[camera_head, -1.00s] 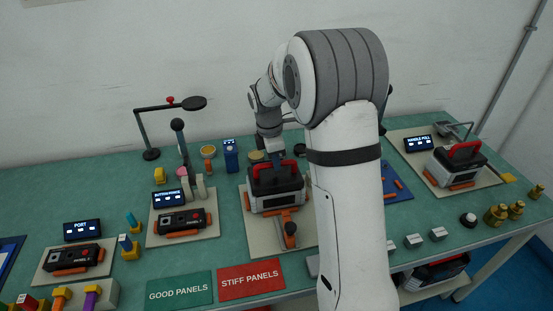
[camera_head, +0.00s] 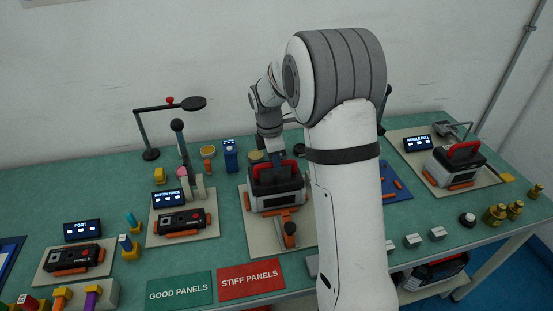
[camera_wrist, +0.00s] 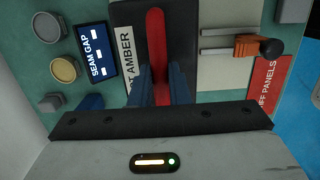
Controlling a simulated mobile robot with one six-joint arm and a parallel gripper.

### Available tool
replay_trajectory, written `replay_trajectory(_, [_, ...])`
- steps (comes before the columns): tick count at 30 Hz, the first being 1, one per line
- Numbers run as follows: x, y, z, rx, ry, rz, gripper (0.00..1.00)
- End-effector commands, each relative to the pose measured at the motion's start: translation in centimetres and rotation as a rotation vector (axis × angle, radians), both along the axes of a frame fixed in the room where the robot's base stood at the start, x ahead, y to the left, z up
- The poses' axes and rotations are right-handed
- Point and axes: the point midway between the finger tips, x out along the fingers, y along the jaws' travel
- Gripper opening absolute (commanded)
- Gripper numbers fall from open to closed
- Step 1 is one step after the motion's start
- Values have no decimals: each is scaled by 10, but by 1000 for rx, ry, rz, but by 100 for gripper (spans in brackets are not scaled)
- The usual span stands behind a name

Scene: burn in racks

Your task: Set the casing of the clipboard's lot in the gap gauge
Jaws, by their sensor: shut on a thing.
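The dark grey casing (camera_head: 278,198) with a red handle stands upright over the beige plate of the gap gauge (camera_head: 262,238), left of my forearm. I cannot tell whether its underside touches the plate. My gripper (camera_head: 271,155) is above the casing. In the wrist view, the blue fingers of my gripper (camera_wrist: 160,86) are shut on the red handle (camera_wrist: 157,30). A label ending "T AMBER" (camera_wrist: 130,60) lies on the casing's top. The SEAM GAP display (camera_wrist: 90,55) is beside it. An orange-handled clamp (camera_head: 288,232) is at the gauge's front. I cannot make out a clipboard.
A button force station (camera_head: 212,228) stands left, a port station (camera_head: 45,275) farther left. A handle pull station (camera_head: 490,180) with another casing is at right. Green (camera_head: 180,292) and red (camera_head: 250,280) panel mats lie in front. My forearm hides part of the bench.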

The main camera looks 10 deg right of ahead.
Motion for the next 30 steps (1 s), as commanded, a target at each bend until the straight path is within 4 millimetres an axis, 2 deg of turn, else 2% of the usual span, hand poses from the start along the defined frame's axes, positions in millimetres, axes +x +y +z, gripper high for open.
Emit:
replay_trajectory(8, [0, 0, 0, 0, -2, 0, 0])
replay_trajectory(9, [0, 0, 0, 0, -2, 0, 17])
replay_trajectory(18, [0, 0, -1, 0, 0, 0, 41])
replay_trajectory(26, [0, 0, 0, 0, 1, 0, 41])
replay_trajectory(30, [0, 2, 17, 0, -3, -1, 41])
